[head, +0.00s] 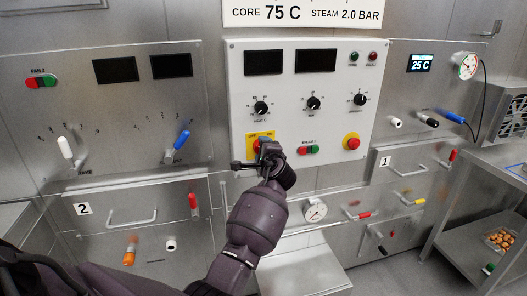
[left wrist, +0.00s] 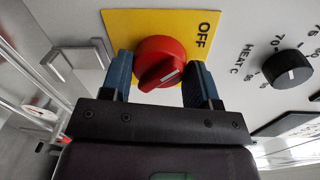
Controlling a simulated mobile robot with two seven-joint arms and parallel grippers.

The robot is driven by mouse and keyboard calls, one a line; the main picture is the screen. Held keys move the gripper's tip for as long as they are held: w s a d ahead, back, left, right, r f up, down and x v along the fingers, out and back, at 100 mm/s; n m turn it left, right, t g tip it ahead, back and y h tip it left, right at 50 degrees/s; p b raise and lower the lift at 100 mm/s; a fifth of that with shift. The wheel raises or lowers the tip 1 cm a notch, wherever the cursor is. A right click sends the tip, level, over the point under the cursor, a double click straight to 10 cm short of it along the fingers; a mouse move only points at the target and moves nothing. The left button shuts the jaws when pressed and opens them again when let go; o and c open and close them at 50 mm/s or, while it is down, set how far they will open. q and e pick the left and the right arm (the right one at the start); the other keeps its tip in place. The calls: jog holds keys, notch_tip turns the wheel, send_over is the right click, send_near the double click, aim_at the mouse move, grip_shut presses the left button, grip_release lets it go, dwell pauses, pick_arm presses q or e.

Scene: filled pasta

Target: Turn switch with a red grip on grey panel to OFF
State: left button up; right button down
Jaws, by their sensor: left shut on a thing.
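The red rotary switch (left wrist: 160,60) sits on a yellow plate (left wrist: 118,22) marked OFF. Its white line points right and slightly up in the left wrist view, not straight at the OFF lettering at the plate's upper right. In the head view the yellow plate (head: 251,137) is at the lower left of the pale grey middle panel (head: 330,110), and my gripper hides most of the switch. My left gripper (left wrist: 160,82) is shut on the red grip, one finger on each side. My right gripper is in neither view.
A gauge (head: 315,210) and drawers with handles are below.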

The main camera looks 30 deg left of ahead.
pick_arm(q)
jog(key=shift+f, duration=0.1)
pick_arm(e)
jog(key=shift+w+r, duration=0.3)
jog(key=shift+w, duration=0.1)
pick_arm(q)
jog(key=o, duration=0.7)
jog(key=shift+o, duration=1)
jog(key=v, duration=1)
jog(key=shift+s+d+p, duration=0.2)
jog(key=shift+s+p, duration=0.1)
jog(key=shift+s, duration=0.05)
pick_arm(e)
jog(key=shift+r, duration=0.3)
